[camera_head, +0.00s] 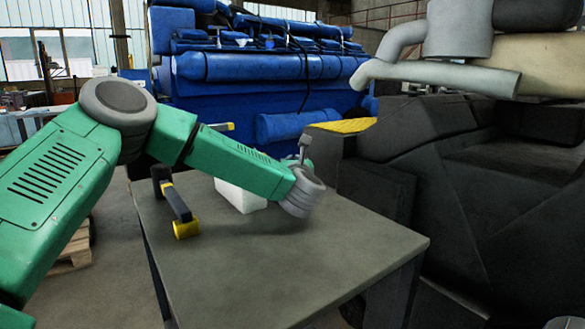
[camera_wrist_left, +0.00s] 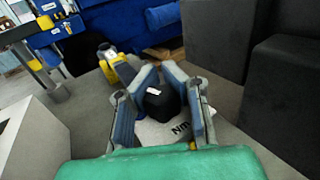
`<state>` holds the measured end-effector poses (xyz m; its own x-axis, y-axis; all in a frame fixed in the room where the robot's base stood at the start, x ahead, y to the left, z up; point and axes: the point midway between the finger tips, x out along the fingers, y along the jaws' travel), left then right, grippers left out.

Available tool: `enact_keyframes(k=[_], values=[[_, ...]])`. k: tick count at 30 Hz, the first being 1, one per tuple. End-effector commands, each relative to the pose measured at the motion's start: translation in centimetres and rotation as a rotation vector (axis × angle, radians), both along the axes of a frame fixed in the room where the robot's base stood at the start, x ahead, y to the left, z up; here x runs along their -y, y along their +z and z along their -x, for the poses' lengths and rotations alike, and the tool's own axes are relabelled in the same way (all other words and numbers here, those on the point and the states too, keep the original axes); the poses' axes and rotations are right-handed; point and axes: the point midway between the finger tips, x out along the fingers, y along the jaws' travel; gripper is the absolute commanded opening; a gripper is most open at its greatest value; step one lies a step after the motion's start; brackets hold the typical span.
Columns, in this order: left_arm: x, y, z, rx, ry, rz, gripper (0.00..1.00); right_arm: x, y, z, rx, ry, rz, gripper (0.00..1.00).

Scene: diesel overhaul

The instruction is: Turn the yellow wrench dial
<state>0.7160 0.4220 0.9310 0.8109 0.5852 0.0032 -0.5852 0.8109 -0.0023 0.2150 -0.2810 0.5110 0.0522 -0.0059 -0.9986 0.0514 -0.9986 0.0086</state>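My left gripper (camera_wrist_left: 162,88) shows in the left wrist view with its two blue-padded fingers apart. A black block with a small white mark (camera_wrist_left: 158,102) lies between the fingers; I cannot tell whether they touch it. Under it is a pale surface printed "Nm" (camera_wrist_left: 180,128). A yellow and dark tool (camera_wrist_left: 108,62) lies just beyond the fingers. In the head view a dark bar with yellow ends (camera_head: 184,229) lies on the table's left side. I cannot pick out the dial for certain. My right gripper is not in view.
A white box (camera_head: 240,197) stands on the grey table (camera_head: 290,275), and a white box is left of my gripper in the wrist view (camera_wrist_left: 32,145). A blue engine (camera_head: 265,68) is behind. Dark bulky machinery (camera_head: 480,190) stands at right. The table's front is clear.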

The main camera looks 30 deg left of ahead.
Motion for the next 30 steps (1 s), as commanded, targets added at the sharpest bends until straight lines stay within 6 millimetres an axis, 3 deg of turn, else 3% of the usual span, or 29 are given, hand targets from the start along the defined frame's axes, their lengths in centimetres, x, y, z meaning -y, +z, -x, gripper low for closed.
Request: enact_keyframes(k=[1,12,27,30], values=[[0.0,-0.9,0.1,-0.011,-0.034,0.004,0.0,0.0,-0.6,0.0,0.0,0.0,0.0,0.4],[0.6,-0.9,-0.2,-0.015,-0.196,0.003,0.0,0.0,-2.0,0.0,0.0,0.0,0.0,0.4],[0.9,-0.9,-0.3,-0.018,-0.224,0.002,0.0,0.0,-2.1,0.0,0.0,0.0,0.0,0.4],[0.9,-0.9,-0.3,-0.018,-0.223,0.002,0.29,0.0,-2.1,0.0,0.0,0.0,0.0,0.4]])
